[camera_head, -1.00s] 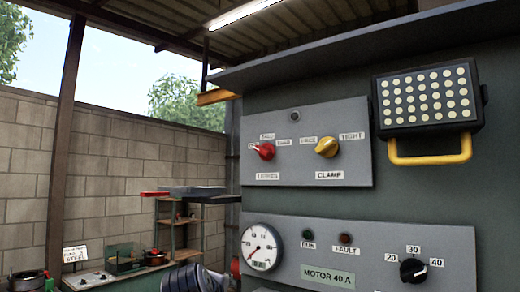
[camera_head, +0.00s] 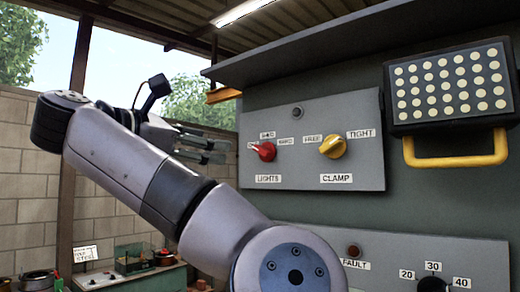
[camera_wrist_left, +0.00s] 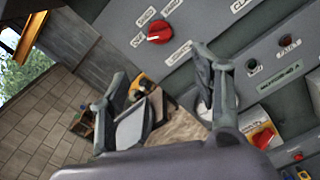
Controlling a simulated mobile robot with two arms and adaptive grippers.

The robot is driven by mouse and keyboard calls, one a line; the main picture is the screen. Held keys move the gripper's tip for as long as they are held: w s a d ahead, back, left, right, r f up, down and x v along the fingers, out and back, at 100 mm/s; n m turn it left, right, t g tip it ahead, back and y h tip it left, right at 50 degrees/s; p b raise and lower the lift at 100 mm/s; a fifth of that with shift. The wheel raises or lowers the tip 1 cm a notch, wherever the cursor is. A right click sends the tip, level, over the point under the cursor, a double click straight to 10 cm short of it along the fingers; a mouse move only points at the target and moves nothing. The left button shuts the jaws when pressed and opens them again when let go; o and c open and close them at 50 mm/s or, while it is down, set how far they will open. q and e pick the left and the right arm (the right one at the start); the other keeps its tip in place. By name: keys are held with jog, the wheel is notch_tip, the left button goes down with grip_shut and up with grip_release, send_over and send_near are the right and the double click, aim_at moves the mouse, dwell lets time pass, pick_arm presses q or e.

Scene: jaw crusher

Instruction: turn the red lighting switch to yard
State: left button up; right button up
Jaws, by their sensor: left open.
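The red lighting switch (camera_head: 263,151) is on the grey panel above the LIGHTS label. Its labels run from OFF at left through SHED at top to YARD at right. Its pointer appears turned toward the OFF side. In the left wrist view the red switch (camera_wrist_left: 159,32) shows beyond the fingers, near the top. My left gripper (camera_head: 222,152) is open and empty, left of the switch and apart from it. Its two fingers also show in the left wrist view (camera_wrist_left: 160,78). My right gripper is not in view.
A yellow CLAMP knob (camera_head: 333,146) sits right of the switch on the same panel. A lamp with a yellow handle (camera_head: 455,148) juts out at right. The lower panel (camera_head: 390,250) carries a dial and indicators. A shelf edge (camera_head: 300,60) overhangs above. A bench (camera_head: 140,278) stands at lower left.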

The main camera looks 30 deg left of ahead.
pick_arm(q)
jog(key=p, duration=0.5)
send_near(259, 151)
jog(key=w+p, duration=0.1)
jog(key=w, duration=0.2)
jog(key=w+p, duration=0.2)
jog(key=w, duration=0.1)
jog(key=w+d+p, duration=0.1)
jog(key=w+p, duration=0.1)
jog(key=w, duration=0.1)
jog(key=shift+w, duration=0.4)
jog(key=c, duration=1.2)
jog(key=shift+o, duration=0.2)
